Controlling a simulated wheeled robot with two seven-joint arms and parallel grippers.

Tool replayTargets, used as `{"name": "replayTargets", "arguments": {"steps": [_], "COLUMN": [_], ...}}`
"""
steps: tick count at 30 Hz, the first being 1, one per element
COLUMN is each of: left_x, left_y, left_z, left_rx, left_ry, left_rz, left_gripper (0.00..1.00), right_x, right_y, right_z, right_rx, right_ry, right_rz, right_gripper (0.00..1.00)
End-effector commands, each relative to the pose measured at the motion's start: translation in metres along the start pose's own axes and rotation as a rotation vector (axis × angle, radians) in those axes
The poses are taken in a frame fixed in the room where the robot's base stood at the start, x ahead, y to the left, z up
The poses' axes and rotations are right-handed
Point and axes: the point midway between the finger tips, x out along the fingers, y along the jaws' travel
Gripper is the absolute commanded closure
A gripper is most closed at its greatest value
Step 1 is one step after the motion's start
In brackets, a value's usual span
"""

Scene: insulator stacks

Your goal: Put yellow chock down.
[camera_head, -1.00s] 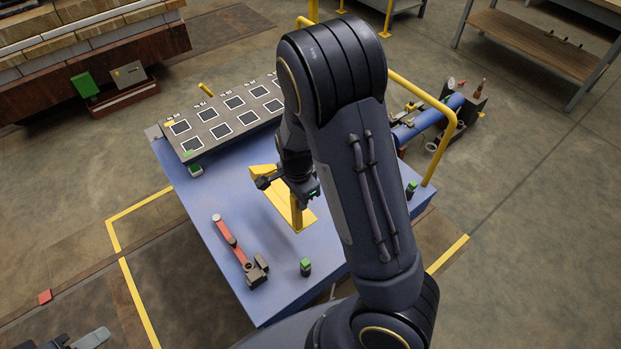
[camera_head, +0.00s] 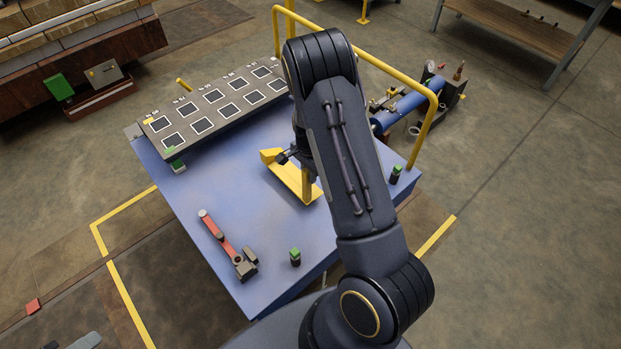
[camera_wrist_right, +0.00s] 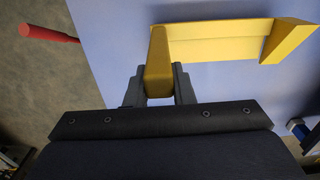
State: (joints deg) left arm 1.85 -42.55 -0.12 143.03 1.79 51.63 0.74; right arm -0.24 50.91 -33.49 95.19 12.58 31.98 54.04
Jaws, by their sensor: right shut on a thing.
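The yellow chock (camera_head: 285,179) is a long angled piece with an upright post, over the middle of the blue table (camera_head: 230,235). My arm hides part of it. In the wrist view the chock (camera_wrist_right: 220,42) stretches right from its post, with the blue tabletop behind it. My right gripper (camera_wrist_right: 158,82) is shut on that post, one dark finger on each side. In the head view the right gripper is mostly hidden behind my arm. I cannot tell whether the chock touches the table.
A grey panel with white-framed squares (camera_head: 215,104) lies along the table's far side. A yellow rail (camera_head: 402,84) and a blue cylinder (camera_head: 405,108) are at the right.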

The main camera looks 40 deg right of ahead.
Motion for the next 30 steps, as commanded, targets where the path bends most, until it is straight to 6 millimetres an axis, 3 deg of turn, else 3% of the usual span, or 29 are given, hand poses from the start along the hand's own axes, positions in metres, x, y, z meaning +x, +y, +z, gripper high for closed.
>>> {"name": "replayTargets", "arguments": {"steps": [10,20,21,24,26,30], "left_x": [0.001,0.003,0.003,0.003,0.003,0.003], "left_y": [0.000,-0.001,-0.002,-0.001,-0.001,-0.001], "left_z": [0.001,0.001,0.002,0.001,0.001,0.001], "left_rx": [0.000,0.000,0.000,0.000,0.000,0.000], "left_ry": [0.000,0.000,0.000,0.000,0.000,0.000], "left_rz": [0.000,0.000,0.000,0.000,0.000,0.000], "left_gripper": [0.64,0.64,0.64,0.64,0.64,0.64], "right_x": [0.037,0.040,0.042,0.041,0.041,0.041], "right_y": [-0.003,-0.004,-0.002,-0.002,-0.002,-0.002], "right_z": [-0.007,-0.007,-0.006,-0.006,-0.006,-0.006], "right_rx": [0.002,0.001,0.001,0.001,0.001,0.001], "right_ry": [0.000,0.001,-0.001,-0.001,0.000,0.000], "right_rz": [-0.002,-0.004,0.000,0.001,0.001,0.001], "right_gripper": [1.00,1.00,0.77,0.64,0.56,0.56]}}
